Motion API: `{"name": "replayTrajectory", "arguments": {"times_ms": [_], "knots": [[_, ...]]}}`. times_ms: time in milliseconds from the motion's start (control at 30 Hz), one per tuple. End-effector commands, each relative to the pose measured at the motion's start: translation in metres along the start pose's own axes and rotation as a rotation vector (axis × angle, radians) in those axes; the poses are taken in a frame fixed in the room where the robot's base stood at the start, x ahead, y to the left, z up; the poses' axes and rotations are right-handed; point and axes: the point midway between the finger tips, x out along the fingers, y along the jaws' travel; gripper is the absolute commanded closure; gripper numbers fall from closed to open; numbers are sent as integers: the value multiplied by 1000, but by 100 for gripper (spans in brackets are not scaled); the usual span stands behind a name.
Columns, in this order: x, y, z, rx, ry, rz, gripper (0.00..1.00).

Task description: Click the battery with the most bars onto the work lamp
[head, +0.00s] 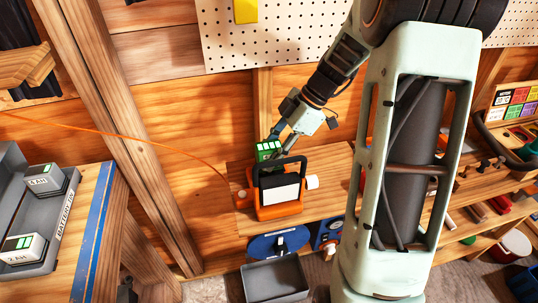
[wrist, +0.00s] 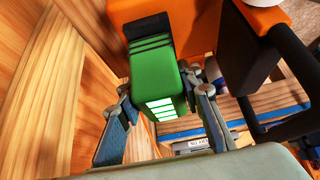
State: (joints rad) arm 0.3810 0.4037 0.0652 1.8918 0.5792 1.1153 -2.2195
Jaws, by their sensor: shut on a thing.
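The work lamp (head: 280,205) is orange with a black handle and a white panel. It stands upright on a wooden shelf against the wall; its orange body (wrist: 192,32) fills the top of the wrist view. My gripper (head: 276,138) is shut on a green battery (head: 267,150), behind the lamp's handle. In the wrist view my gripper (wrist: 163,92) has one finger on each side of the battery (wrist: 152,72). Several white bars show on its near face. Its far end has dark ridges and is against or very close to the lamp; I cannot tell whether it is seated.
A grey battery tray (head: 66,205) on the left bench holds two grey batteries, one behind (head: 41,179) and one in front (head: 22,250), with green displays. An orange cord crosses the wall to the lamp area. A grey bin (head: 275,279) stands below the shelf.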

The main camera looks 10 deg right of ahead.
Motion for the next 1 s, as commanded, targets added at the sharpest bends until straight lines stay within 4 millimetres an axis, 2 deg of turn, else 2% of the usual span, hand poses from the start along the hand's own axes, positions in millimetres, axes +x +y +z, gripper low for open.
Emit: {"name": "replayTrajectory", "arguments": {"times_ms": [933,967,1000], "knots": [[12,0,7,-1,0,1,96],[11,0,7,-1,0,1,65],[11,0,7,-1,0,1,61]]}}
